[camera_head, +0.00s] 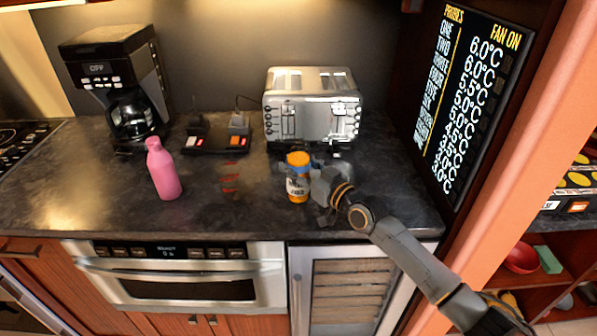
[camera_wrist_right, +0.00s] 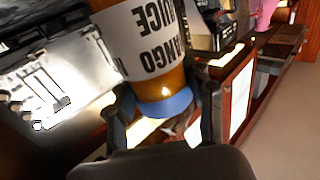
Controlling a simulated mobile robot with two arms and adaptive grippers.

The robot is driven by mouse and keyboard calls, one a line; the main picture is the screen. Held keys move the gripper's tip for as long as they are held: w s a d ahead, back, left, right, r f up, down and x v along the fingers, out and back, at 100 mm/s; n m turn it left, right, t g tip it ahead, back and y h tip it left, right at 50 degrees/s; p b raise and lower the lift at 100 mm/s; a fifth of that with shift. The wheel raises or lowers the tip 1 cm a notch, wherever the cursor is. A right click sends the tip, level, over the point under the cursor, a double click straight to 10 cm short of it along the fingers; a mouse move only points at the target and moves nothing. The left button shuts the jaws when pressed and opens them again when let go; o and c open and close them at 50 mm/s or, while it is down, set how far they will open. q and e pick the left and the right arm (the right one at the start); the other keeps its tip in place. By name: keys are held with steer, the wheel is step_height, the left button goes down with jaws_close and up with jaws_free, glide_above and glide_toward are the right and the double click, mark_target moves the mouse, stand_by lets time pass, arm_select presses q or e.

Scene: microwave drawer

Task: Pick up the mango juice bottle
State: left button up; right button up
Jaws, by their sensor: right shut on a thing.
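The mango juice bottle (camera_head: 298,186) has an orange cap, a blue band and a white label with dark print. It is upright at the front part of the dark counter, in front of the toaster. My right gripper (camera_head: 313,188) reaches it from the right and is shut on it. In the right wrist view the bottle (camera_wrist_right: 143,45) fills the space between the two dark fingers (camera_wrist_right: 160,118), and part of the word MANGO and JUICE can be read. I cannot tell whether its base touches the counter. My left gripper is not in view.
A silver toaster (camera_head: 312,105) stands behind the bottle. A wall with a temperature board (camera_head: 470,95) bounds the right. The counter's front left is clear.

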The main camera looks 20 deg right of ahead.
steer(key=shift+r, duration=0.15)
steer(key=shift+r, duration=0.6)
steer(key=s+a+r+b, duration=0.1)
steer(key=s+a+r, duration=0.3)
steer(key=s+r, duration=0.7)
steer(key=shift+s+a+r, duration=0.15)
steer(key=shift+s+r, duration=0.15)
steer(key=shift+s, duration=0.85)
